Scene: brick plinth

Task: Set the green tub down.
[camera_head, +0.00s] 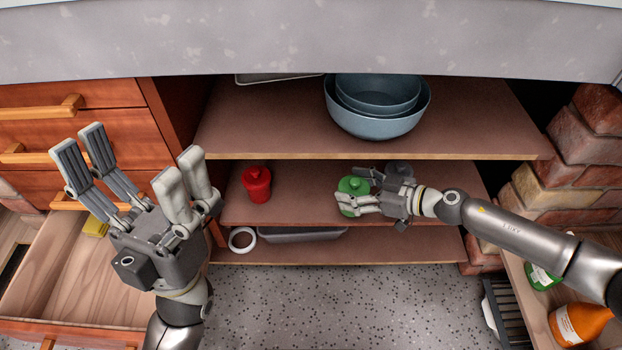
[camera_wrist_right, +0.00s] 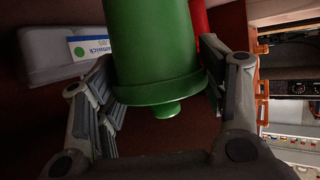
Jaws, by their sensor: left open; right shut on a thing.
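The green tub (camera_head: 354,186) with its knobbed lid is at the middle shelf, right of the red tub. My right gripper (camera_head: 362,200) is shut on it from the right. In the right wrist view, the green tub (camera_wrist_right: 152,50) sits between the fingers of my right gripper (camera_wrist_right: 160,92), its lid and knob toward the bottom of the picture. I cannot tell whether its base touches the shelf. My left gripper (camera_head: 130,170) is open and empty, in front of the drawers at left, far from the tub.
The middle shelf (camera_head: 300,205) also holds a red tub (camera_head: 257,186) and a grey item (camera_head: 400,168) behind my right gripper. Blue bowls (camera_head: 378,105) stand on the shelf above. An open drawer (camera_head: 60,275) is at left.

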